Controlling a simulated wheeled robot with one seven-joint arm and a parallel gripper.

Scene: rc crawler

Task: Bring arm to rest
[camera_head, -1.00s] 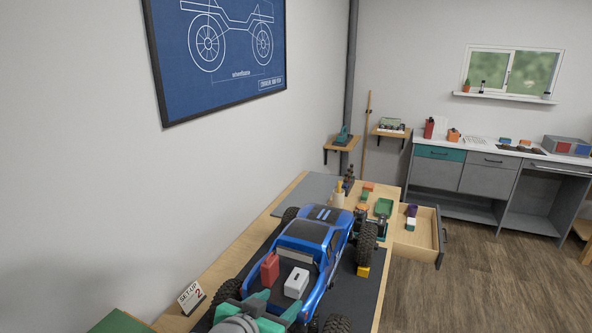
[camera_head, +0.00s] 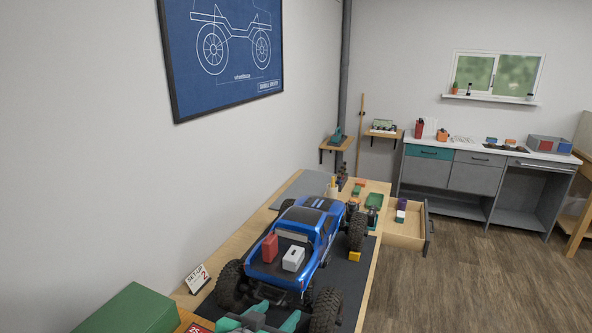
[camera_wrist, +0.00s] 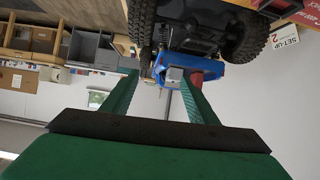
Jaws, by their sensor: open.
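My gripper (camera_head: 270,318) shows at the bottom edge of the head view, just in front of the blue crawler truck's rear. In the wrist view its two green fingers (camera_wrist: 155,100) stand apart with nothing between them. The blue truck (camera_head: 305,240) stands on the dark mat of the workbench. It carries a red can (camera_head: 270,247) and a white box (camera_head: 293,258) in its bed. In the wrist view the truck's underside and tyres (camera_wrist: 240,35) appear at the top, beyond the fingers, and the picture is upside down.
A green box (camera_head: 130,310) stands at the near left, beside a set-up card (camera_head: 197,278). An open drawer (camera_head: 405,238) juts from the bench's right side. A yellow block (camera_head: 354,256) lies by the truck. Wooden floor (camera_head: 470,290) at the right is clear.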

